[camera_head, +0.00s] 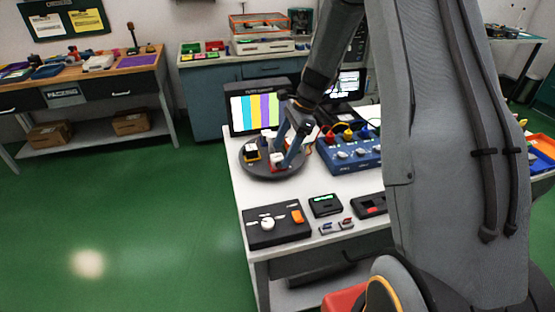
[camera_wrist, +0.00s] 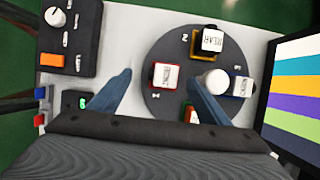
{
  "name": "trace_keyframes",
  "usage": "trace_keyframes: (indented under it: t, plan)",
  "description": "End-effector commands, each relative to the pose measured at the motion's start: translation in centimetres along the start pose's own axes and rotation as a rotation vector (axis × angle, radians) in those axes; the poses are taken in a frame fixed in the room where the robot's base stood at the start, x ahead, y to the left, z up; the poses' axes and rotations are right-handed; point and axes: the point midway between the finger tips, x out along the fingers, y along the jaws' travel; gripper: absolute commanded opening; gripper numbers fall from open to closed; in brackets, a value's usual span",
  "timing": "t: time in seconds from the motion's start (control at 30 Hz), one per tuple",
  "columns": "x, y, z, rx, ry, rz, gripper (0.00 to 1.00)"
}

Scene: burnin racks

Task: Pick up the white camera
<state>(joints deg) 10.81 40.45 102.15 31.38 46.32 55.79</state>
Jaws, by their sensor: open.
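A dark round turntable (camera_wrist: 150,45) carries several small parts. A white rounded piece (camera_wrist: 214,80), which looks like the white camera, sits in a blue-edged holder at its right side. A white labelled block in a red holder (camera_wrist: 165,75) sits left of it, and a block marked like "RELAY" in a yellow holder (camera_wrist: 210,40) is above. My gripper (camera_wrist: 159,76) is open and empty over the turntable (camera_head: 262,172). The red-held block shows between its fingertips; the white piece is just right of the right finger. Contact cannot be told.
A striped monitor (camera_wrist: 292,95) stands close to the turntable. A black knob panel (camera_head: 276,227), a small black device with a green display (camera_head: 325,205) and a blue box with knobs (camera_head: 350,155) share the white bench (camera_head: 242,190). Green floor is free at left.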

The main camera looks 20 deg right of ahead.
Motion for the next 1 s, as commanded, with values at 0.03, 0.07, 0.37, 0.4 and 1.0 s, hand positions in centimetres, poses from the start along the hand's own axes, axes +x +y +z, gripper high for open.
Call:
trace_keyframes:
  t: [0.03, 0.07, 0.37, 0.4, 1.0]
  plan:
    - [0.6, 0.1, 0.2, -0.001, -0.001, 0.004, 0.71]
    - [1.0, 0.1, 0.2, -0.002, -0.001, 0.004, 0.71]
    - [2.5, 0.0, 0.2, -0.005, 0.000, 0.001, 0.71]
    - [2.5, 0.0, 0.2, -0.005, 0.000, 0.001, 0.71]
    - [2.3, 0.0, 0.2, -0.006, 0.001, 0.000, 0.25]
